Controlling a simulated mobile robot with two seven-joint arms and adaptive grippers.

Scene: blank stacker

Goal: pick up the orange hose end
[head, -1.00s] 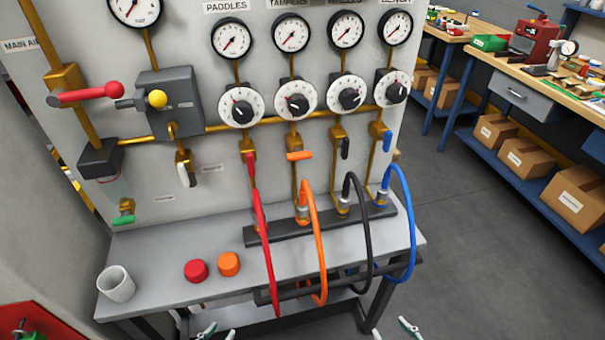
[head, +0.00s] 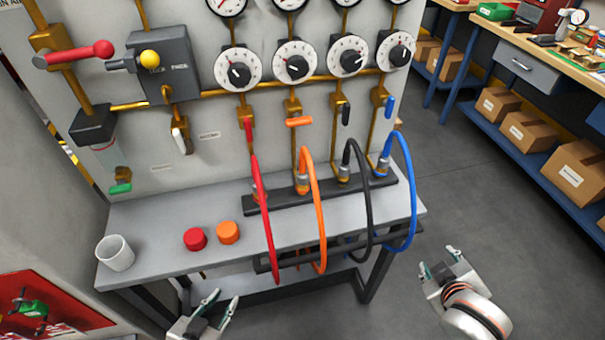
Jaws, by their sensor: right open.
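The orange hose (head: 319,215) rises from its metal fitting (head: 302,184) on the dark strip, arches over and hangs past the table's front edge to the rail. Its upper end is at the fitting; I cannot tell where its lower end finishes. My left gripper (head: 217,300) is at the bottom edge, below and left of the hose, with its fingers apart and nothing between them. My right gripper (head: 439,263) is open and empty over the floor, right of the table and the blue hose. Neither gripper touches the hose.
A red hose (head: 259,215), a black hose (head: 367,200) and a blue hose (head: 408,180) hang beside the orange one. Red and orange caps (head: 195,239) (head: 228,233) and a white cup (head: 115,253) stand on the grey table (head: 165,225). The floor at right is clear.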

